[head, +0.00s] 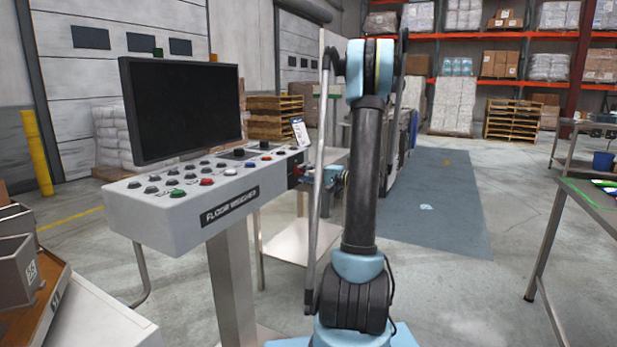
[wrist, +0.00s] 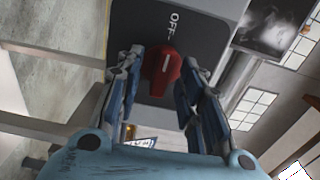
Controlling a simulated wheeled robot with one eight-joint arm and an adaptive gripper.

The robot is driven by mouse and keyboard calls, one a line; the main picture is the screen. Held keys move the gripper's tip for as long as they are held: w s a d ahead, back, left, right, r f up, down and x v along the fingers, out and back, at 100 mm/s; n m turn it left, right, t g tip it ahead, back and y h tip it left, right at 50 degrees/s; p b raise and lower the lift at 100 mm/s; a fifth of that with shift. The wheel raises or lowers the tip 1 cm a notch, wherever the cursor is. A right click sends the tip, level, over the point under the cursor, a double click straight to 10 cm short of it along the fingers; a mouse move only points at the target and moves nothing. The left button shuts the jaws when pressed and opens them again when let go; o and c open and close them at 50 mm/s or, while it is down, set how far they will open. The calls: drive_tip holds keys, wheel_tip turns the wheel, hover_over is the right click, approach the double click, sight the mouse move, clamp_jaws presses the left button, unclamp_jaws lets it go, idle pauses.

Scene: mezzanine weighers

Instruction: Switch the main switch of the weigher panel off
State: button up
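The weigher panel (head: 165,215), a grey console lettered FLOOR WEIGHER, stands at the left in the head view. The main switch (wrist: 160,82) is a red rotary knob on a dark plate (wrist: 140,22) in the wrist view. An OFF mark (wrist: 173,24) is above it in the picture. The knob's white line runs roughly toward that mark. My gripper (wrist: 161,64) has its fingers apart, one on each side of the knob. Whether they touch it is unclear. In the head view, my gripper (head: 325,174) is at the panel's right end, where the switch is mostly hidden.
A dark monitor (head: 185,108) and several coloured push buttons (head: 207,182) are on the panel's top. A table (head: 595,200) stands at the right. A crate (head: 25,285) is at the lower left. The floor between panel and right table is mostly clear.

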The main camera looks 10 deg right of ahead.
drive_tip(key=v, duration=1.1)
drive_tip(key=shift+s+d, duration=0.2)
drive_tip(key=shift+d, duration=0.15)
drive_tip(key=shift+a, duration=0.1)
drive_tip(key=s+a+f+n+g+h, duration=0.35)
drive_tip(key=s+a+g+h, duration=0.25)
drive_tip(key=s+a, duration=0.95)
drive_tip(key=s+d+f+n+h, duration=0.1)
drive_tip(key=s+d+f+h, duration=0.1)
drive_tip(key=s, duration=0.5)
drive_tip(key=s+d+f+n+g+h, duration=0.1)
drive_tip(key=s+d+f+h, duration=0.1)
drive_tip(key=s+f, duration=0.3)
drive_tip(key=s+d+f+n+g+h, duration=0.1)
drive_tip(key=s+d+f+h, duration=0.1)
drive_tip(key=s, duration=0.7)
drive_tip(key=f+h, duration=0.1)
drive_tip(key=h, duration=0.1)
drive_tip(key=shift+d+f+n+h, duration=0.25)
drive_tip(key=shift+d+n+h, duration=0.05)
drive_tip(key=shift+n, duration=0.05)
